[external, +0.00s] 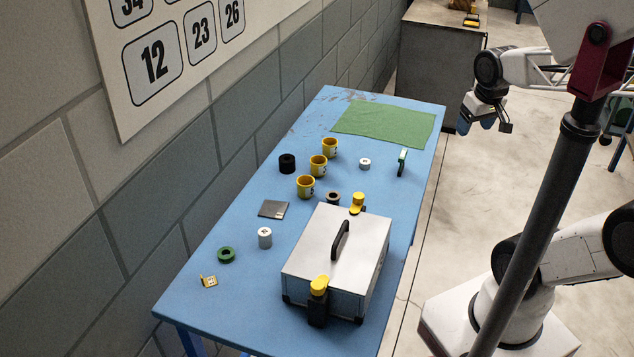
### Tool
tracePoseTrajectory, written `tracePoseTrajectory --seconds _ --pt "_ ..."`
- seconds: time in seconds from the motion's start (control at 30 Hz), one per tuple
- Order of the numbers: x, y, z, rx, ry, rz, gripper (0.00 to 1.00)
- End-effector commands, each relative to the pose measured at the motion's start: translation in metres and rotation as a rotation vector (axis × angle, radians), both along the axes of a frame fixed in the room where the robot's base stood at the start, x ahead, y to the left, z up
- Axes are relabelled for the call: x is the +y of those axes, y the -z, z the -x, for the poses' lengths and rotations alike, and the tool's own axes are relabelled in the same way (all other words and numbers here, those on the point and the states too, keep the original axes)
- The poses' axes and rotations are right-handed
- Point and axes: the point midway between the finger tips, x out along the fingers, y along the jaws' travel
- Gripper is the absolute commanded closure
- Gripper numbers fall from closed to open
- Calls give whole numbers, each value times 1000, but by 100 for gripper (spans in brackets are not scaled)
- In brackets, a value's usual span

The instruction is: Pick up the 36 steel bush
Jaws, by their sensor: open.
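A light grey, steel-looking cylinder (265,238) stands upright on the blue table, left of the metal case. A shorter pale cylinder (365,163) stands near the green cloth. A ring (333,197) sits behind the case, partly hidden by it. The marks on these pieces are too small to read, so I cannot tell which is the 36 bush. My gripper (478,123) is open and empty, with blue fingertips, out past the table's right edge and well away from all of these pieces.
The metal case (306,250) with yellow-capped latches fills the near right of the blue table (215,290). Yellow cups (306,187), a black cylinder (287,163), a green ring (226,255), a grey plate (273,209) and a yellow bracket (209,281) stand around. A green cloth (385,122) lies at the far end.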

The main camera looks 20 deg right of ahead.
Motion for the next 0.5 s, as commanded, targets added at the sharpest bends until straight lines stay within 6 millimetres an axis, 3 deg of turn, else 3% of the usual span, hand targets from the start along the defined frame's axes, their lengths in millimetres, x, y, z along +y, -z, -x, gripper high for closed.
tracePoseTrajectory --seconds 0.27,0.5 --pt "4 4 -6 26 16 -27 27" --pt "20 20 -26 117 78 -119 27"
